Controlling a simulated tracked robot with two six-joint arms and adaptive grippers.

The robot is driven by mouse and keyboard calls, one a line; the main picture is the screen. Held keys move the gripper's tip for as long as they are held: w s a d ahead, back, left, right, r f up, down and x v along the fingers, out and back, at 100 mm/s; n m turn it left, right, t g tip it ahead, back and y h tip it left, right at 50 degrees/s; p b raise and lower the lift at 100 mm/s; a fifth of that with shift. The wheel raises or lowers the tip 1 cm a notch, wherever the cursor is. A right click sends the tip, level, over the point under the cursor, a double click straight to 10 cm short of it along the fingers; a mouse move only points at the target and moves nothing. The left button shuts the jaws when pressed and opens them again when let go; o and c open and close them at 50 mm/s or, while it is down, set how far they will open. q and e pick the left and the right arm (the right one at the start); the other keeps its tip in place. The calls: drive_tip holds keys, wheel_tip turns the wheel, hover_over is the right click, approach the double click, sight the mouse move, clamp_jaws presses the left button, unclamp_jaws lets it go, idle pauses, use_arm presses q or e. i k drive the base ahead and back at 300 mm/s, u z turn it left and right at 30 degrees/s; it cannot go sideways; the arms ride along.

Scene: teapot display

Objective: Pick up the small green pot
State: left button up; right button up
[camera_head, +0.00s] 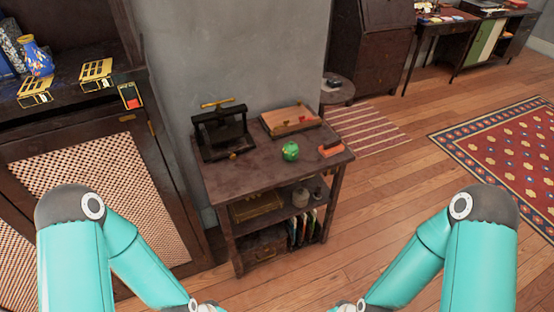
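The small green pot (290,151) is round and bright green. It stands on the top of a dark wooden side table (250,174), right of the table's middle. My two teal arms come in from the lower left and lower right, well short of the table. Both grippers are below the bottom edge of the picture, so their fingers are hidden. Nothing of mine touches the pot.
A black press-like device (221,131) stands left of the pot. A wooden tray (290,120) lies behind it, and a small orange-red item (331,148) lies to its right. A dark cabinet (95,170) stands at left.

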sight(290, 150)
drive_tip(key=z, duration=0.3)
drive_tip(key=i, duration=1.05)
drive_tip(key=u, duration=2.45)
drive_tip(key=k, duration=1.15)
drive_tip(key=z, duration=0.55)
drive_tip(key=i, duration=0.8)
drive_tip(key=z, duration=0.45)
